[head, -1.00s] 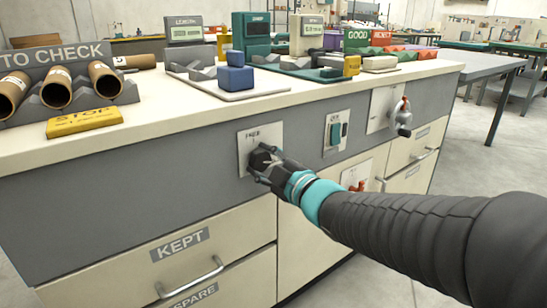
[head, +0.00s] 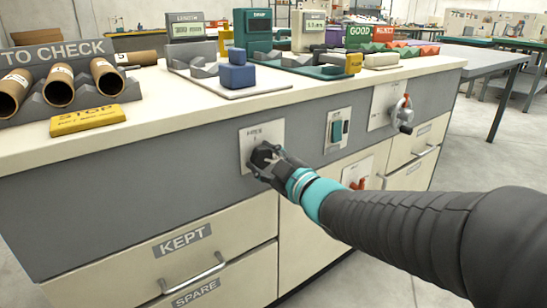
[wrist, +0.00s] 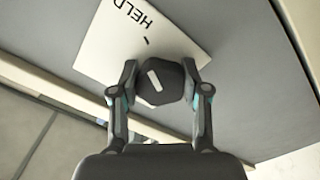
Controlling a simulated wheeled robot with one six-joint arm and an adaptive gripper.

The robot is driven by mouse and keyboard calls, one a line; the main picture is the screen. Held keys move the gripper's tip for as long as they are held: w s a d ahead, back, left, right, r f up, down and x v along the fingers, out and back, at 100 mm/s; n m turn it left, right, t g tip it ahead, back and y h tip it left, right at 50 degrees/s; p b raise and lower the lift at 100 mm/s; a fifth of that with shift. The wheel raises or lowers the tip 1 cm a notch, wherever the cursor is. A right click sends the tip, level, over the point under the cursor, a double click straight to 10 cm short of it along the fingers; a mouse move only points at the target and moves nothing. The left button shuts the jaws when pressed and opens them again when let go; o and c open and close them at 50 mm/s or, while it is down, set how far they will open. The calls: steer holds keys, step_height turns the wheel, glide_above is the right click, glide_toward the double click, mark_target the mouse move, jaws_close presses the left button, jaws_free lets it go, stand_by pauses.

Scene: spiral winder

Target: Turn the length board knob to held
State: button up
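The knob (wrist: 160,84) is dark and faceted, with a short white pointer line on its face. It sits on a white plate (wrist: 105,50) marked HELD, with a small tick beside the word. The pointer slants towards the tick side, but does not look exactly in line with it. My gripper (wrist: 160,76) has one finger on each side of the knob and appears closed on it. In the head view my gripper (head: 267,162) covers much of the knob, and the plate (head: 248,145) shows on the grey front panel.
Right of the knob are a teal switch (head: 337,131) and a crank handle (head: 403,115). Below are the KEPT drawer (head: 110,258) and a red control (head: 357,182). The worktop holds a TO CHECK rack (head: 62,50) with tubes, a yellow STOP block (head: 87,120) and a blue block (head: 236,72).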

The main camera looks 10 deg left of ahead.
steer(key=o, duration=0.4)
steer(key=v, duration=1.2)
